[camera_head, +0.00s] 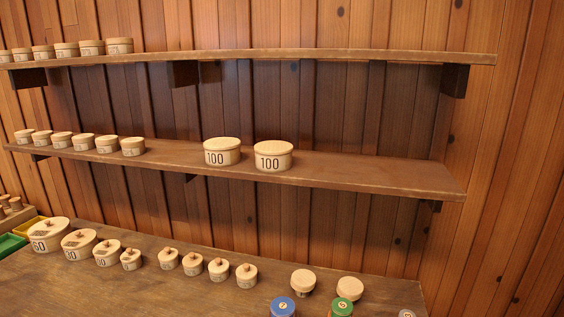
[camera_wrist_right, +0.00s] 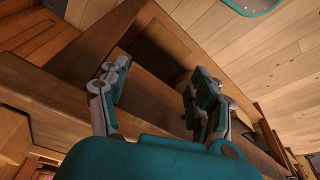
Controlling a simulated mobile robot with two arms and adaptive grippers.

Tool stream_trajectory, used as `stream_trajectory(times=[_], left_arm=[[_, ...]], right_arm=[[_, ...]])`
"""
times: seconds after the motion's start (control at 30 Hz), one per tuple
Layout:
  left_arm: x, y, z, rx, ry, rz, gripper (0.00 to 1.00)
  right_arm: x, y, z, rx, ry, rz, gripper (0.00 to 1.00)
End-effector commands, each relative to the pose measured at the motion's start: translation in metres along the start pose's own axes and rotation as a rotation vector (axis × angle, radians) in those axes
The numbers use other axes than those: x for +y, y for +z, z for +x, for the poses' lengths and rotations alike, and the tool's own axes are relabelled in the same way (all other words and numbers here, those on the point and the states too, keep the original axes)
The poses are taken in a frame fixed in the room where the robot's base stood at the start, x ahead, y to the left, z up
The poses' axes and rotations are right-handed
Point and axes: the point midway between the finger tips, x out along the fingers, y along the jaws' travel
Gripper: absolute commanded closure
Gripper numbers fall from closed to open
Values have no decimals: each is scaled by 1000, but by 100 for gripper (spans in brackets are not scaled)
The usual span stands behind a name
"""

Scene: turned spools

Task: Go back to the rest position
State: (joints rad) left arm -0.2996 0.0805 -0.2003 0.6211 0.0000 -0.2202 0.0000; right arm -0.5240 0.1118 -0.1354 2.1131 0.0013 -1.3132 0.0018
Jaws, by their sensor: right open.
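My right gripper (camera_wrist_right: 158,98) shows in the right wrist view with its two fingers spread apart and nothing between them. Brown wooden boards and a darker recess lie behind the fingers. Neither gripper shows in the head view, and my left gripper is in no view. Two large round wooden boxes marked 100, a left one (camera_head: 222,151) and a right one (camera_head: 273,156), stand side by side on the middle shelf (camera_head: 390,178).
The upper shelf (camera_head: 300,56) holds several small round boxes at its left. The table (camera_head: 150,290) below bears several lidded boxes, a blue-topped piece (camera_head: 283,306) and a green-topped piece (camera_head: 342,306). Yellow and green trays (camera_head: 12,244) sit at the far left. The middle shelf's right end is clear.

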Motion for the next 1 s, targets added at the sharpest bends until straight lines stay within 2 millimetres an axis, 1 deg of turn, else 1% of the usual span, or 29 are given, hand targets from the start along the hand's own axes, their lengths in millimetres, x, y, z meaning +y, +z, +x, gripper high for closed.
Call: stream_trajectory(times=[0.03,0.07,0.1,0.17,0.2,0.27,0.3,0.37,0.4,0.47,0.5,0.57,0.6,0.63,0.7,0.8,0.83,1.0], left_arm=[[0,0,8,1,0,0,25],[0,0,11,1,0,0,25],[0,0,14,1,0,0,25],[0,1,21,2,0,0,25],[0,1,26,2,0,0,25],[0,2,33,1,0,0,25],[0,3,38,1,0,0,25],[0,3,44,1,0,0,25],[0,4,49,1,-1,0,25],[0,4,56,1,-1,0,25],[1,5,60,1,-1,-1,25],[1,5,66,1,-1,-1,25],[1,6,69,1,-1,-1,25],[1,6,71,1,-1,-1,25],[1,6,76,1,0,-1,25],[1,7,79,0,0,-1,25],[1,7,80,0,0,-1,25],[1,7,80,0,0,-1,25]], right_arm=[[-1,10,29,-16,-2,-2,35],[-2,14,44,-21,-2,-3,35],[-3,21,64,-28,-3,-5,35],[-4,37,99,-42,-5,-7,35],[-5,49,124,-52,-6,-9,35],[-7,70,160,-67,-8,-12,35],[-8,85,183,-76,-9,-14,35],[-9,111,214,-91,-10,-17,35],[-10,128,234,-100,-12,-20,35],[-11,157,260,-115,-13,-23,35],[-12,176,275,-124,-14,-26,35],[-12,204,294,-138,-15,-29,35],[-13,222,304,-145,-16,-31,35],[-13,234,310,-150,-16,-33,35],[-13,258,321,-160,-17,-35,35],[-12,283,328,-169,-18,-39,35],[-12,288,329,-170,-18,-39,35],[-12,288,329,-170,-18,-39,35]])
